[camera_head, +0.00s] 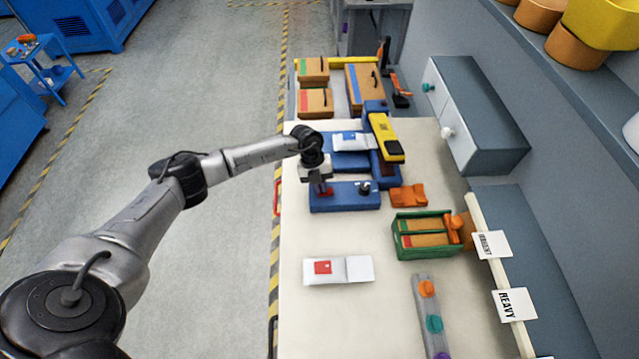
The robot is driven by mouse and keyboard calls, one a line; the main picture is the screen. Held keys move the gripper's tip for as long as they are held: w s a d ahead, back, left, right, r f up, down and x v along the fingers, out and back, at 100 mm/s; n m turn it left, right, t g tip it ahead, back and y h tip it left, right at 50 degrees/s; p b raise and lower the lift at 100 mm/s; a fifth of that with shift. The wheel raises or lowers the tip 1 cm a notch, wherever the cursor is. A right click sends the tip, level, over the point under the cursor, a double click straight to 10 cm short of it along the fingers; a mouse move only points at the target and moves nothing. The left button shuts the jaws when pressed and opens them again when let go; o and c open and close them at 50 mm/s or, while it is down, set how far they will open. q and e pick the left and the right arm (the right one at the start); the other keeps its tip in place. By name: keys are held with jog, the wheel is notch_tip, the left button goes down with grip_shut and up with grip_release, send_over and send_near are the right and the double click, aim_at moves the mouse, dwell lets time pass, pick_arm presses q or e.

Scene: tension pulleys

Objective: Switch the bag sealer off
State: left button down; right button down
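The bag sealer (384,174) looks to be the blue machine with a yellow arm (386,138) on the white bench. A white bag with a blue mark (352,142) lies on its blue bed. A blue box (346,203) stands just in front, with a black knob or switch (364,187) on top; I cannot tell whether it is joined to the sealer. My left gripper (323,189) points down over the left part of this box, left of the knob. Something red shows at its fingertips; the fingers are too small to judge. My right gripper is out of view.
A white bag with a red label (338,270) lies nearer on the bench (330,325). Right of the sealer are an orange piece (408,195) and a green crate (424,254). A grey strip with coloured knobs (428,308) lies nearer. Boxes (315,102) stand behind.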

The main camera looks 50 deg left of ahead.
pick_arm(q)
jog(key=r+p, duration=0.2)
jog(key=r, duration=0.1)
jog(key=r+p, duration=0.1)
jog(key=shift+s+a+r+p, duration=0.15)
jog(key=shift+s+r+p, duration=0.1)
jog(key=shift+p, duration=0.15)
jog(key=b+v, duration=0.1)
jog(key=v, duration=0.8)
jog(key=shift+a, duration=0.35)
jog(key=shift+r, duration=0.15)
